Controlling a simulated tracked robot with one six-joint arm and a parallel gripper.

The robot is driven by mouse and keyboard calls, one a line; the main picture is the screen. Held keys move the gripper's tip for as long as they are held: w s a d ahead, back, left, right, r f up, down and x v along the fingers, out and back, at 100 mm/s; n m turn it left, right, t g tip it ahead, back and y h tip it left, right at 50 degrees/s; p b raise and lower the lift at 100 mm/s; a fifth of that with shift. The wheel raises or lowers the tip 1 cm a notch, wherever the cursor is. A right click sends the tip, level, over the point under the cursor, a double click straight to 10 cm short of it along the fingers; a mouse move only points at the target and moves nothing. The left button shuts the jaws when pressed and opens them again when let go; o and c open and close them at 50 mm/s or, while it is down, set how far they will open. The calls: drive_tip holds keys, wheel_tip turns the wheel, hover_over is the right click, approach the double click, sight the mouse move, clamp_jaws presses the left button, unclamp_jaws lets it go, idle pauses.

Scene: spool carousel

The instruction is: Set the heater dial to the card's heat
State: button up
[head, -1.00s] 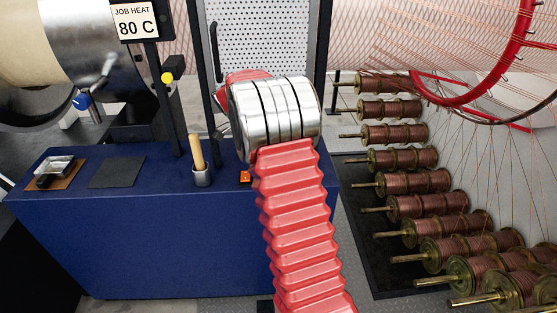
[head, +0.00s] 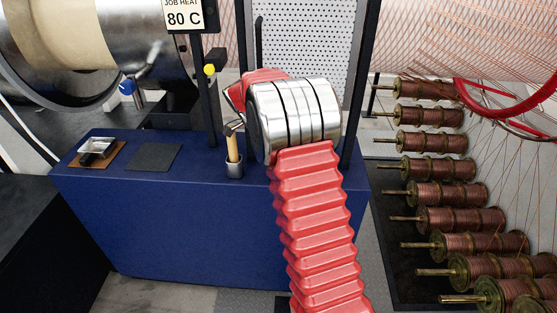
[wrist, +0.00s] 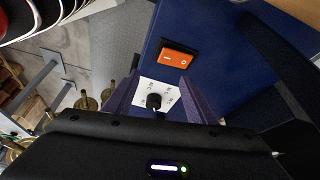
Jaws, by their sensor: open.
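The job heat card (head: 183,17) at the top of the head view reads 80 C; its top edge is cut off. In the wrist view the heater dial (wrist: 154,101) is a small black knob on a white marked plate (wrist: 174,95). The plate's figures are too small to read. My gripper (wrist: 158,82) is open, with one finger on each side of the dial in the picture. I cannot tell whether a finger touches the knob. The dial is hidden in the head view, behind my arm.
An orange rocker switch (wrist: 178,57) sits close to the dial. Copper spools (head: 440,192) stand on the right.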

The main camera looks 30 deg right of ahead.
drive_tip(key=s+a+r+n+t+y, duration=0.2)
drive_tip(key=s+a+r+n+t, duration=0.2)
drive_tip(key=s+a+r+n, duration=0.85)
drive_tip(key=s+a+n+t+y, duration=0.1)
drive_tip(key=s+a+n, duration=0.4)
drive_tip(key=s, duration=0.4)
drive_tip(key=s+a+n+t+y, duration=0.1)
drive_tip(key=s+a+n+t, duration=0.1)
drive_tip(key=s+a+n, duration=0.3)
drive_tip(key=shift+s+a+r, duration=0.3)
drive_tip(key=shift+s+a, duration=0.05)
drive_tip(key=shift+s, duration=1.55)
